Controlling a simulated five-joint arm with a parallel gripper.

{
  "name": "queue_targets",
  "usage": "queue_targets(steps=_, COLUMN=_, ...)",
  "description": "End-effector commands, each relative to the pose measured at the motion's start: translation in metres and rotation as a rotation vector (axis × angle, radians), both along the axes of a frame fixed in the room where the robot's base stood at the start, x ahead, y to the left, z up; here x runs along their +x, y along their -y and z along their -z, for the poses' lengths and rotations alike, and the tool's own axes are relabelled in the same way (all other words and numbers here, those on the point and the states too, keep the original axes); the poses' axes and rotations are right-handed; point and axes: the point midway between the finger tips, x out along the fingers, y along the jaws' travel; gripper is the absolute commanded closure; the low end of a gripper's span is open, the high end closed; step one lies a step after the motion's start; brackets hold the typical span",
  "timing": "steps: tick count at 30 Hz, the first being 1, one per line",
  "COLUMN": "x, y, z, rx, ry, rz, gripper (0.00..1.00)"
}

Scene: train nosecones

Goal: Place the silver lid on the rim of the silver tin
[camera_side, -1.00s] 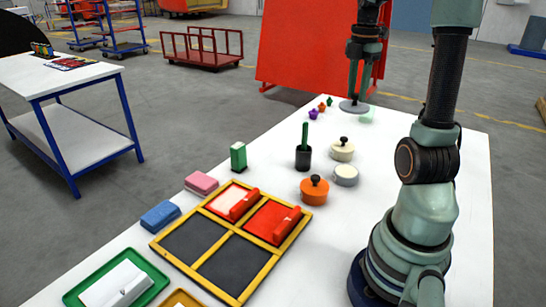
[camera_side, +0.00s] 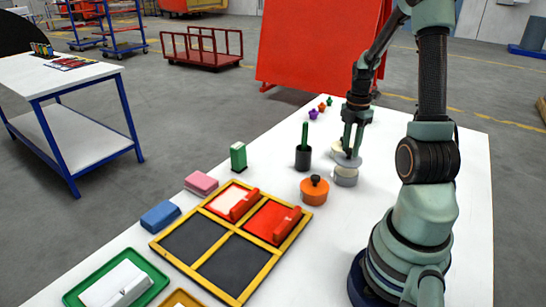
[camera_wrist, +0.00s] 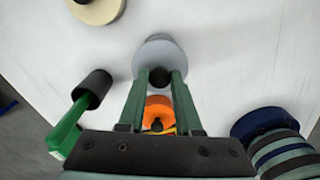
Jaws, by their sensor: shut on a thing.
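My gripper (camera_side: 351,146) is shut on the black knob of the silver lid (camera_side: 347,161), a flat grey disc held level. The lid is over the silver tin (camera_side: 345,178), a low round grey tin. In the side view the lid looks close above the tin's rim; I cannot tell whether they touch. In the wrist view my gripper (camera_wrist: 161,77) has the dark knob between its fingertips, and the silver lid (camera_wrist: 158,48) hides most or all of the tin below.
A cream tin (camera_side: 338,149) stands just behind, partly hidden by my gripper. An orange pot (camera_side: 314,193) with a black knob is in front left. A dark cup (camera_side: 303,158) holding a green stick is to the left. A yellow-framed tray (camera_side: 229,275) lies nearer the camera.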

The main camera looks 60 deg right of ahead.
Motion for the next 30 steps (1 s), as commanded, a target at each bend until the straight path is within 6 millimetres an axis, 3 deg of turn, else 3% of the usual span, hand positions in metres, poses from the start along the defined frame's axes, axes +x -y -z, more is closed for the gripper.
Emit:
queue_targets(steps=6, x=-0.001, y=-0.001, z=0.029, rx=0.003, ry=-0.003, rz=0.000, gripper=1.00)
queue_targets(steps=20, x=0.000, y=0.000, z=0.036, rx=0.002, ry=-0.001, rz=0.000, gripper=1.00)
queue_targets(steps=21, x=0.000, y=0.000, z=0.036, rx=0.001, ry=-0.001, rz=0.000, gripper=0.56)
queue_targets(steps=23, x=0.000, y=0.000, z=0.036, rx=0.001, ry=-0.001, rz=0.000, gripper=0.37)
queue_targets(steps=30, x=0.000, y=0.000, z=0.036, rx=0.001, ry=-0.001, rz=0.000, gripper=0.37)
